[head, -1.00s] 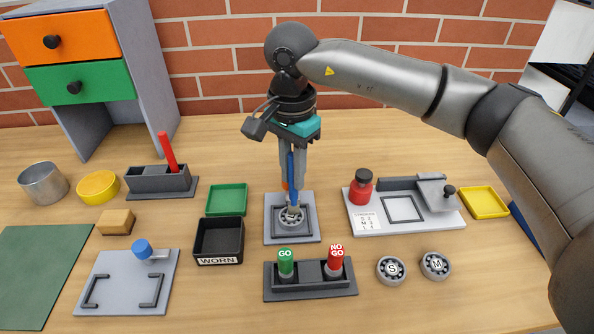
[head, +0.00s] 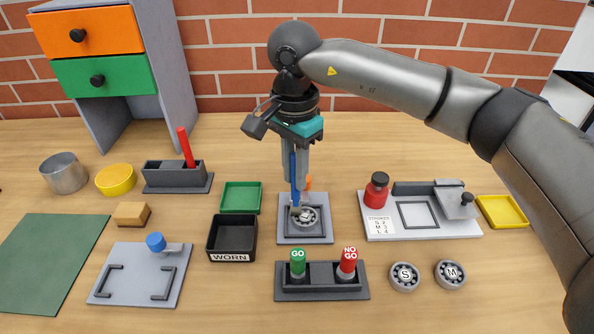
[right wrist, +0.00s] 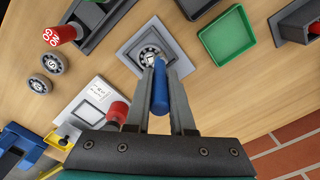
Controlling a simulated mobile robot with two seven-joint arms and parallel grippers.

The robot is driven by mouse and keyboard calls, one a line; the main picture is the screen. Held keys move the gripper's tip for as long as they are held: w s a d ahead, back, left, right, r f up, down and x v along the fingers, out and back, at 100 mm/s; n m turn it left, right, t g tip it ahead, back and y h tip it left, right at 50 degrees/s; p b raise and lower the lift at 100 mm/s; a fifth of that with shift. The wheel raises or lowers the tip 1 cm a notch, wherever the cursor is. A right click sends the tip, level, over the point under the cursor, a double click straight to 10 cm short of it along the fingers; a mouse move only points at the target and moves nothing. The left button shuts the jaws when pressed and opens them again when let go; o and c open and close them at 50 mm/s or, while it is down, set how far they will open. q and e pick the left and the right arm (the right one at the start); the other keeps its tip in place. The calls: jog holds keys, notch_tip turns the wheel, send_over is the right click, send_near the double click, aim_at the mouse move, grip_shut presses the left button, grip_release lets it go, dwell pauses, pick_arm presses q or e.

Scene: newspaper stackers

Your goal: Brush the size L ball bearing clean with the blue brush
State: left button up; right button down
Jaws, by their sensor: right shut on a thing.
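My right gripper (head: 297,180) is shut on the blue brush (head: 294,168) and holds it upright, tip down. The brush also shows between the fingers in the right wrist view (right wrist: 160,88). The size L ball bearing (head: 312,217) lies flat in the square recess of a grey plate (head: 287,237). The brush tip is at the left part of the bearing in the head view; whether it touches is hard to tell. The bearing also shows in the right wrist view (right wrist: 147,54), partly covered by the brush tip; its letter is not readable. My left gripper is not in view.
The GO and NO GO gauge holder (head: 320,292) stands in front of the plate, with bearings S (head: 404,276) and M (head: 450,274) to its right. The WORN tray (head: 230,257) and green tray (head: 241,197) are left. A grey-white station (head: 440,228) is right.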

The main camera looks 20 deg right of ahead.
jog(key=shift+r, duration=0.1)
jog(key=shift+r+p, duration=2.55)
jog(key=shift+r, duration=1.45)
jog(key=shift+f, duration=0.15)
jog(key=shift+s+d+f+n, duration=0.15)
jog(key=shift+s+n, duration=0.15)
jog(key=shift+n, duration=0.1)
jog(key=s+d+f+n, duration=0.2)
jog(key=s+f+n, duration=0.1)
jog(key=s+n, duration=0.6)
jog(key=shift+s+d+f+n, duration=0.25)
jog(key=shift+s+n, duration=0.15)
jog(key=shift+n, duration=0.8)
